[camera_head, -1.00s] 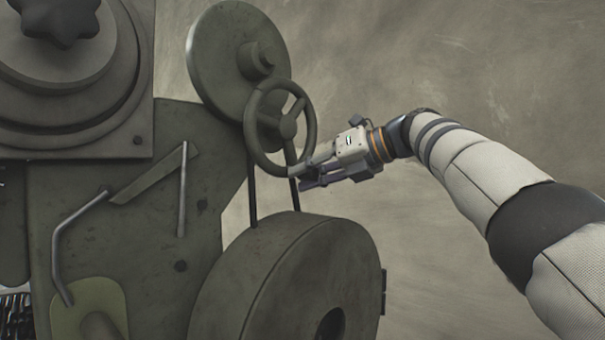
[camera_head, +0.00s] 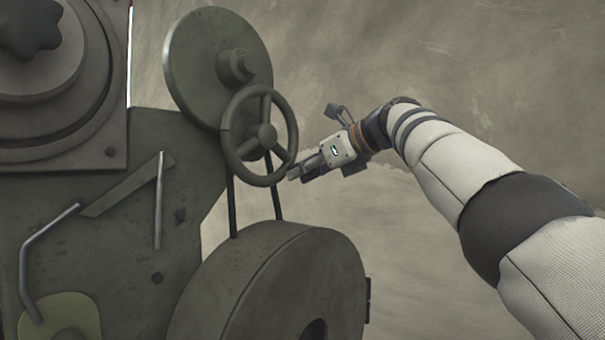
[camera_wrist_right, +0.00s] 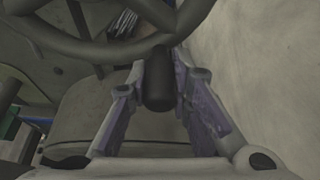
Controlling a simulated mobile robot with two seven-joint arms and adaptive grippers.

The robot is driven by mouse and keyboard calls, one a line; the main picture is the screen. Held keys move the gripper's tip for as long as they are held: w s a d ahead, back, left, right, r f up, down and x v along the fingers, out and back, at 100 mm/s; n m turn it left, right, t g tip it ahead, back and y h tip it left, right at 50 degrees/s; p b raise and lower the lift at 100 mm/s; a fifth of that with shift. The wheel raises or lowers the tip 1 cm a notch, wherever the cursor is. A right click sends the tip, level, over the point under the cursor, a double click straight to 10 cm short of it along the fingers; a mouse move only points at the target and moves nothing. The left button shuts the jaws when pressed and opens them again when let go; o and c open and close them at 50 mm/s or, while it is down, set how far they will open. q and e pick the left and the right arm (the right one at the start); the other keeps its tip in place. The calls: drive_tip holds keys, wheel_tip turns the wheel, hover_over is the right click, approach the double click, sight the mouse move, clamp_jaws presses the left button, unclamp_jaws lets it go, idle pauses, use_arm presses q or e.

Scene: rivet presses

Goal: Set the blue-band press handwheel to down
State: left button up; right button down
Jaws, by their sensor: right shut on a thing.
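The handwheel (camera_head: 267,136) is a dark three-spoked ring on the right side of the grey-green press (camera_head: 100,230). I see no blue band on the press in the head view. My right gripper (camera_head: 292,175) is at the wheel's lower right rim. In the right wrist view, its two fingers (camera_wrist_right: 158,85) stand either side of a dark rounded handle (camera_wrist_right: 158,78) beside the wheel's rim (camera_wrist_right: 85,48), shut on it. My left gripper is out of view.
A large round disc (camera_head: 210,60) sits behind the handwheel, and a big drum (camera_head: 270,285) sits below it. The wall right of the wheel is bare. A blue object (camera_wrist_right: 10,128) shows at the wrist view's left edge.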

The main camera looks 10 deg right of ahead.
drive_tip(key=shift+r, duration=0.15)
idle(0.3)
drive_tip(key=c, duration=1.4)
unclamp_jaws()
drive_tip(key=shift+s+a, duration=0.1)
drive_tip(key=shift+c, duration=0.2)
drive_tip(key=v, duration=1.2)
